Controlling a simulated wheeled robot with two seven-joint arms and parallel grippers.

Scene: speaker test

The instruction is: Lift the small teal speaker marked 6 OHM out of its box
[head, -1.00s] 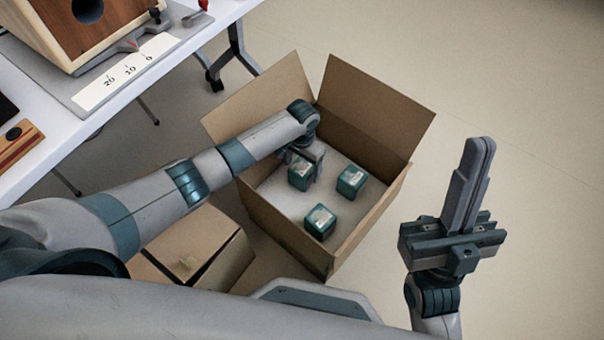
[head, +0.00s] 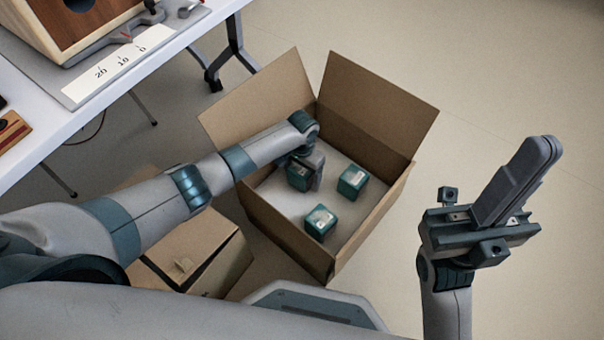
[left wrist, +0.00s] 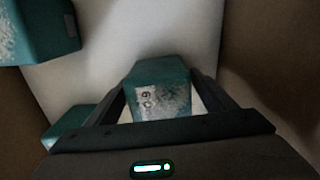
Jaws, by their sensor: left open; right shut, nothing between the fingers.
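Three small teal speakers stand on the floor of an open cardboard box (head: 282,240). My left gripper (head: 311,176) is down inside the box at the speaker farthest left (head: 298,181), partly hiding it. In the left wrist view this speaker (left wrist: 160,92) lies between the open fingers, its pale worn label showing a 6 and a partly readable mark after it. I cannot tell whether the fingers touch it. The other speakers stand to the right (head: 352,183) and nearer (head: 320,221); their marks are too small to read. My right gripper (head: 540,150) is shut and empty, outside the box.
The box flaps (head: 375,105) stand up at the back. A second, closed cardboard box (head: 200,250) sits in front left. A white table (head: 130,75) with a wooden box (head: 85,25) is at upper left. The floor on the right is clear.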

